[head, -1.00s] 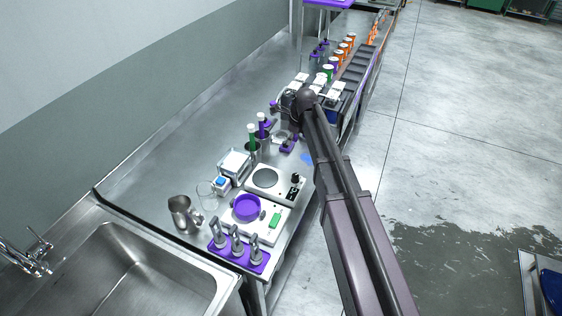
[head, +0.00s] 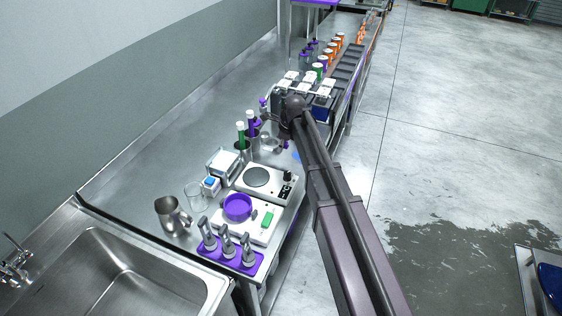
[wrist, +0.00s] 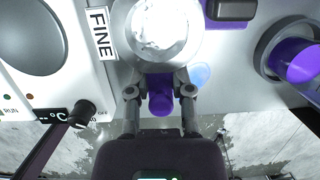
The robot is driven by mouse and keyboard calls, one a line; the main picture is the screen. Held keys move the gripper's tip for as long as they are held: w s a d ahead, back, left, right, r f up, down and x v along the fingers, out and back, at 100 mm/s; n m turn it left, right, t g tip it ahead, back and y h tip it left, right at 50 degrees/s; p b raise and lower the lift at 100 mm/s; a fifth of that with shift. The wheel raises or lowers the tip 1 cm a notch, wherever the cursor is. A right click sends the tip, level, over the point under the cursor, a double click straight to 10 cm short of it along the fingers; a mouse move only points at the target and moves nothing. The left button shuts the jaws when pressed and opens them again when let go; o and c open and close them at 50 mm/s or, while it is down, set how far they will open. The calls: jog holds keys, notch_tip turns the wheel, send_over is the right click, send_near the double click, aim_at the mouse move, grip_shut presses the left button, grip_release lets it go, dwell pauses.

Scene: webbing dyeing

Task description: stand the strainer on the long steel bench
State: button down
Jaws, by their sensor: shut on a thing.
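The strainer shows in the wrist view as a round, pale metal bowl (wrist: 165,28) with a short purple handle. My gripper (wrist: 160,92) is shut on the purple handle, one finger on each side. In the head view the silver bowl (head: 270,143) appears beside my arm's end, over the long steel bench (head: 150,160). My arm hides most of the gripper there. I cannot tell whether the strainer touches the bench. A light blue round spot (wrist: 201,75) shows on the bench right beside the bowl.
A hotplate (head: 265,182) with a knob is close by. A purple-topped item (wrist: 295,60) in a metal cup is at the right of the wrist view. A scale with a purple dish (head: 238,207), a steel pitcher (head: 171,215) and a sink (head: 110,265) are nearer. The bench's wall side is clear.

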aim_at(280, 161)
jog(key=shift+f+b, duration=0.5)
jog(key=shift+f, duration=0.25)
jog(key=shift+f+b, duration=1.85)
jog(key=shift+f, duration=0.05)
jog(key=shift+f, duration=0.15)
jog(key=c, duration=0.5)
grip_release()
jog(key=p+v, duration=1.1)
jog(key=v, duration=0.1)
jog(key=shift+p, duration=0.35)
